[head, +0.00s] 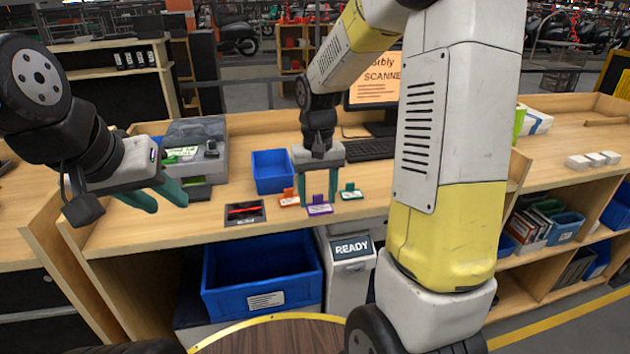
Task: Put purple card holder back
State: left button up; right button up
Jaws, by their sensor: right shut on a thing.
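The purple card holder (319,209) stands on the wooden counter, between an orange card holder (289,199) on its left and a green card holder (351,192) on its right. My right gripper (318,198) reaches down from above, with its teal fingers on either side of the purple holder, shut on it. Whether the holder's base touches the counter is hard to tell. My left gripper (167,202) is open and empty, over the left part of the counter.
A blue bin (272,171) stands behind the card holders, with a keyboard (369,150) and monitor to the right. A dark tray with a red item (245,212) lies left of them. A grey machine (196,150) is behind my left gripper. A large blue tote (262,276) is below the counter.

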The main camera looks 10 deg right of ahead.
jog(key=w+d, duration=0.1)
jog(key=w, duration=0.2)
jog(key=w+d, duration=0.1)
jog(key=w, duration=0.2)
jog(key=w+d+f, duration=0.1)
jog(key=w, duration=0.2)
jog(key=shift+w, duration=0.35)
jog(key=shift+f, duration=1.75)
jog(key=shift+f, duration=0.1)
jog(key=o, duration=1.3)
